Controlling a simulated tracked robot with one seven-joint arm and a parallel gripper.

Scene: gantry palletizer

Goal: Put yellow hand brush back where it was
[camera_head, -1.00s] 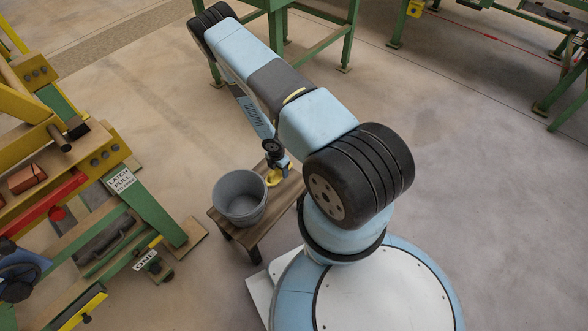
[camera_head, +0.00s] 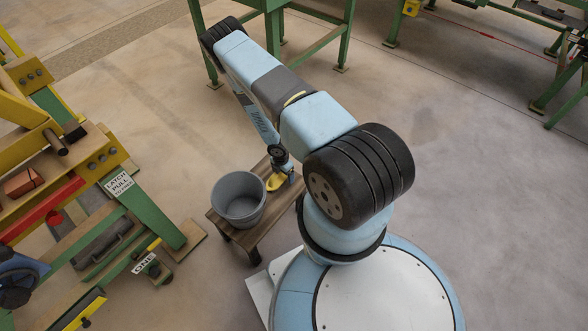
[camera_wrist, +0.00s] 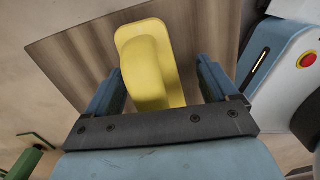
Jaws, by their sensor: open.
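The yellow hand brush (camera_head: 275,183) rests on the low wooden bench (camera_head: 254,236), right beside the grey bucket. In the wrist view the yellow brush (camera_wrist: 152,62) lies between the two blue fingers of my gripper (camera_wrist: 160,72), with a gap on each side. Its near end is hidden behind the gripper's dark crossbar. In the head view my gripper (camera_head: 287,171) is low over the bench at the brush's right end. It is open and holds nothing. The brush's underside is hidden.
The grey bucket (camera_head: 239,198) stands on the bench left of the brush. A yellow and green machine frame (camera_head: 150,215) with a "LATCH PULL" label fills the left side. A green table (camera_head: 335,35) stands behind. The floor to the right is open.

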